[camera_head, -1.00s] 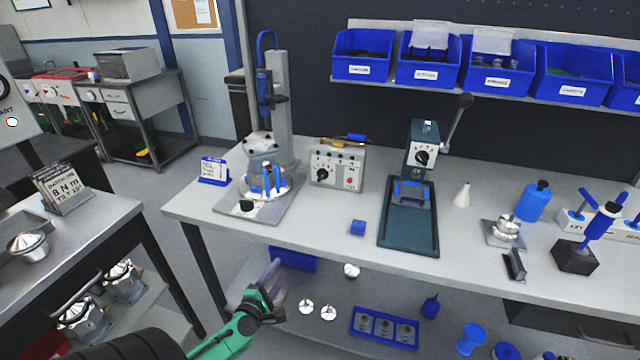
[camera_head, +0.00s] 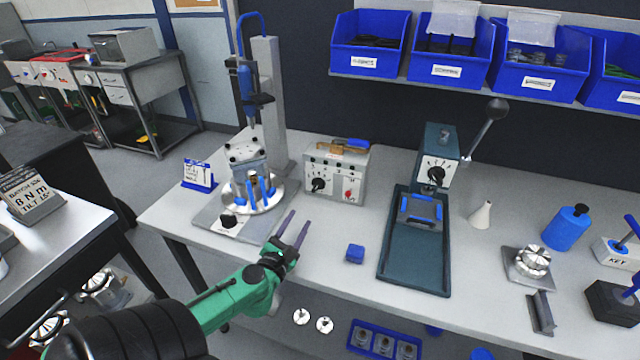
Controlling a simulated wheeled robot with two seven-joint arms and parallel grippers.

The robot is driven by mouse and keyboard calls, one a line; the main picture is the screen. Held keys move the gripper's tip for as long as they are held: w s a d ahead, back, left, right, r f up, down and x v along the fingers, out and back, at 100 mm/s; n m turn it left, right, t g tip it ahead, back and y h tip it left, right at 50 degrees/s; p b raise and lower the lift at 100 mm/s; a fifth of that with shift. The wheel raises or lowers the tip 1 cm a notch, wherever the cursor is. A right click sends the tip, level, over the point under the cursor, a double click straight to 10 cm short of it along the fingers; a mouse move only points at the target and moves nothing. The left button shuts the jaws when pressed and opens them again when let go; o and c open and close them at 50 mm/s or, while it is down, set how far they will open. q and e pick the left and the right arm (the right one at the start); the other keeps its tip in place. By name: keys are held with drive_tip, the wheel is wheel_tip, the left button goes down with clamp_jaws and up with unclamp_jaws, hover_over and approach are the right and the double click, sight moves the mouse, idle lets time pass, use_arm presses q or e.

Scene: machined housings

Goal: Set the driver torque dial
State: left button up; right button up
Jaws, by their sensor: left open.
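A grey control box (camera_head: 335,172) stands on the bench right of the driver stand. Its front has a black dial (camera_head: 319,184) with marks around it and a red knob (camera_head: 348,195); the exact setting is too small to read. The blue driver (camera_head: 246,81) hangs on the grey stand column (camera_head: 268,100) above a fixture with a round metal plate. My green left gripper (camera_head: 299,218) is open and empty over the bench's front edge, below and left of the box, apart from the dial. My right gripper is not in view.
A small blue block (camera_head: 355,253) lies right of my gripper. A dark green press (camera_head: 417,240) with its own dial and lever stands further right. Blue bins (camera_head: 454,62) line the shelf.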

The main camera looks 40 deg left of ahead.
use_arm(q)
approach(316, 188)
drive_tip(key=x, duration=0.7)
drive_tip(key=shift+w, duration=0.25)
drive_tip(key=shift+w+a, duration=0.15)
drive_tip(key=shift+w, duration=0.2)
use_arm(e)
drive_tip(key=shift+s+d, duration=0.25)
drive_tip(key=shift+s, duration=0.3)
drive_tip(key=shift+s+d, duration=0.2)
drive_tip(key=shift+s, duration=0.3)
use_arm(q)
clamp_jaws()
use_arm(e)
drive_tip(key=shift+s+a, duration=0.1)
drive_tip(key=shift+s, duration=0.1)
